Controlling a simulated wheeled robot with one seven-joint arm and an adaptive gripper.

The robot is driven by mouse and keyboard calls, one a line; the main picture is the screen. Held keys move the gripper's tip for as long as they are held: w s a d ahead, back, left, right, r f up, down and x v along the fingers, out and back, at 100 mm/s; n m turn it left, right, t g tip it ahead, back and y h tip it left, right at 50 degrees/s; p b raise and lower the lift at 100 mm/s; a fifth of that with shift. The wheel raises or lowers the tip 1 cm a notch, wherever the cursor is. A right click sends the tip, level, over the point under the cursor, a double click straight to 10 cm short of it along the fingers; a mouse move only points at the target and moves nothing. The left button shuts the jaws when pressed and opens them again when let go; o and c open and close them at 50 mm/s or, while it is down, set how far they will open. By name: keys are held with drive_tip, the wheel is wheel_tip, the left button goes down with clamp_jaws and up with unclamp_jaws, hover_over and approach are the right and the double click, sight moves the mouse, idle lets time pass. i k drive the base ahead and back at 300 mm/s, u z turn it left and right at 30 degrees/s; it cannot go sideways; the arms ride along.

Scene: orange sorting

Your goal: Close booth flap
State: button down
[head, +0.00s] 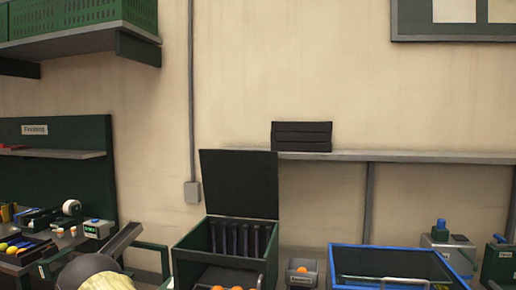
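The booth (190,247) is a dark green box at the bottom centre-left of the head view. Its black flap (240,184) stands raised, nearly upright, above the box's back edge. Dark vertical strips (238,239) hang inside the open booth. Oranges (237,288) show low at the booth's front, cut by the picture's lower edge. I cannot make out my gripper or its fingers in this view. A dark rounded shape with a pale yellow part fills the bottom left and may be part of my arm.
A small grey bin (302,276) with an orange and a blue-rimmed crate (392,249) stand right of the booth. A cluttered finishing bench (45,153) is at left. Behind, a wall shelf (420,156) holds a black stacked box (302,136). The wall above the flap is clear.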

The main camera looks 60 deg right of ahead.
sight(238, 183)
drive_tip(key=z, duration=1.4)
